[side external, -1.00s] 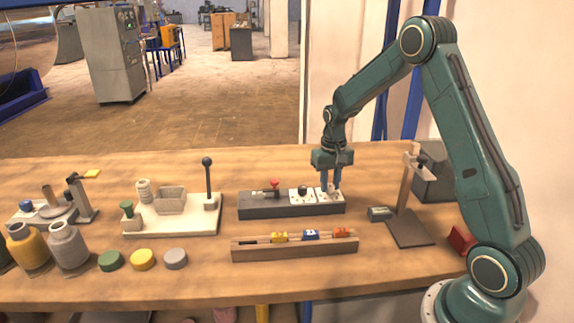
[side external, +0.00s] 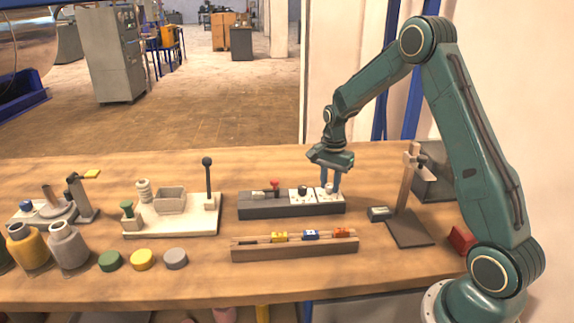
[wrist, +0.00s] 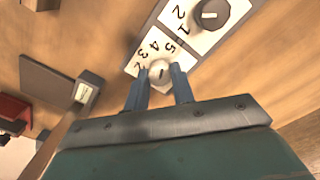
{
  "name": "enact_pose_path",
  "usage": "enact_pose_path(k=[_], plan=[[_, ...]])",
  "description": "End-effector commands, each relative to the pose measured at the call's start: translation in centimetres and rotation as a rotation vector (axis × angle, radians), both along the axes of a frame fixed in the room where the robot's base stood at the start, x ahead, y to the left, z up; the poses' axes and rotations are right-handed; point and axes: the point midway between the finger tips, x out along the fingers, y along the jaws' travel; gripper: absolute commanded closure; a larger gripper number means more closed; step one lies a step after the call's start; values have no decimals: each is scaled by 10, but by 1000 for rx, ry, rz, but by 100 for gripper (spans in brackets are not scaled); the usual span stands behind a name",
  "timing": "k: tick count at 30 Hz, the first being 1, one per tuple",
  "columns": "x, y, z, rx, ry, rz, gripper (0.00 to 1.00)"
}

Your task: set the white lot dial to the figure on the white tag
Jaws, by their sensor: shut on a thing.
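The white lot dial (wrist: 160,71) is a round white knob on a white plate with figures around it; 5, 4, 3 and 2 show in the wrist view. A short dark mark shows on the knob; which figure it points at I cannot tell. In the side external view the white dial (side external: 329,188) sits at the right end of the dark base, partly hidden by my fingers. My gripper (side external: 331,186) points down with its fingers closed around the knob; the fingers also show in the wrist view (wrist: 160,88). I cannot make out a white tag with a readable figure.
A dark knob (side external: 303,190) on its own white plate is just left of the white dial. A red-handled part (side external: 274,185) is further left. A wooden rail (side external: 294,250) with coloured pieces lies in front.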

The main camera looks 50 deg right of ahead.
Motion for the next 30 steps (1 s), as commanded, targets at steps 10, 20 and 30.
enact_pose_path(k=[10, 20, 30], plan=[[1, 0, 1, -1, -3, -218, 98], [1, 0, 1, -2, -3, -275, 98], [1, 0, 1, -2, -3, -275, 64]])
